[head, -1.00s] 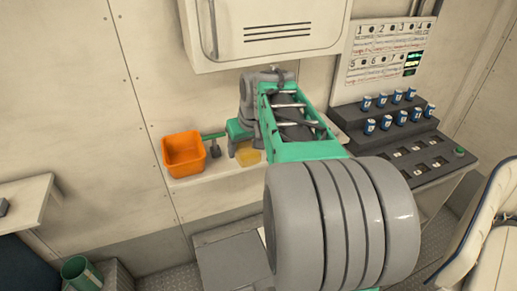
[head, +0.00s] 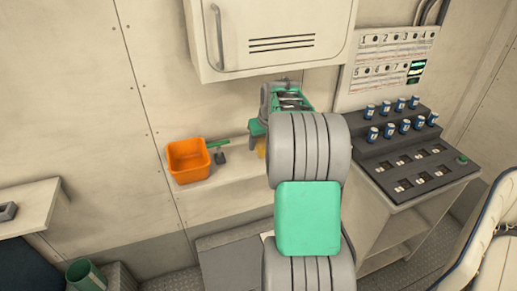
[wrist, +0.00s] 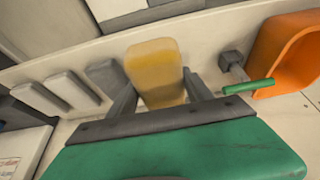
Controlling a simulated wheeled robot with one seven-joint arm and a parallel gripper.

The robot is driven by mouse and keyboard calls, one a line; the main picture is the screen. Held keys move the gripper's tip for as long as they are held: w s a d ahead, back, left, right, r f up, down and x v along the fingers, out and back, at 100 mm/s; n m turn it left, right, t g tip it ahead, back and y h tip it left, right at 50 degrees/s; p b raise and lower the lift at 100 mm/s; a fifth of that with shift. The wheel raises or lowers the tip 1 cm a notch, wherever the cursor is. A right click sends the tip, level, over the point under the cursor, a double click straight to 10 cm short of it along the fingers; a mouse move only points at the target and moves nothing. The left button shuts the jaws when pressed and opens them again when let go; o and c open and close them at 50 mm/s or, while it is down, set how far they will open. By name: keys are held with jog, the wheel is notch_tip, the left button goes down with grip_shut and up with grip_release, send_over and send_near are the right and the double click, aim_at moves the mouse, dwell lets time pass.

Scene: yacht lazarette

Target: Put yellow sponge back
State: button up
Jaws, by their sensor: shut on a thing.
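The yellow sponge (wrist: 157,70) is between the two grey fingers of my gripper (wrist: 155,90) in the wrist view. My gripper is shut on it. In the head view only a small part of the sponge (head: 261,147) shows beside my arm, over the pale shelf (head: 228,186). My arm hides the rest of it. I cannot tell whether the sponge touches the shelf.
An orange tub (head: 188,161) stands on the shelf to the left. A green-handled tool (head: 219,146) lies between the tub and my gripper. A wall cabinet (head: 272,40) hangs above.

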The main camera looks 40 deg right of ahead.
jog(key=p+x, duration=0.2)
jog(key=x, duration=0.4)
jog(key=shift+w+a+f+p, duration=0.1)
jog(key=shift+w+f+p, duration=0.2)
jog(key=shift+f, duration=0.15)
jog(key=shift+f+b, duration=0.2)
jog(key=shift+b, duration=0.15)
jog(key=o, duration=1.3)
jog(key=shift+r, duration=0.15)
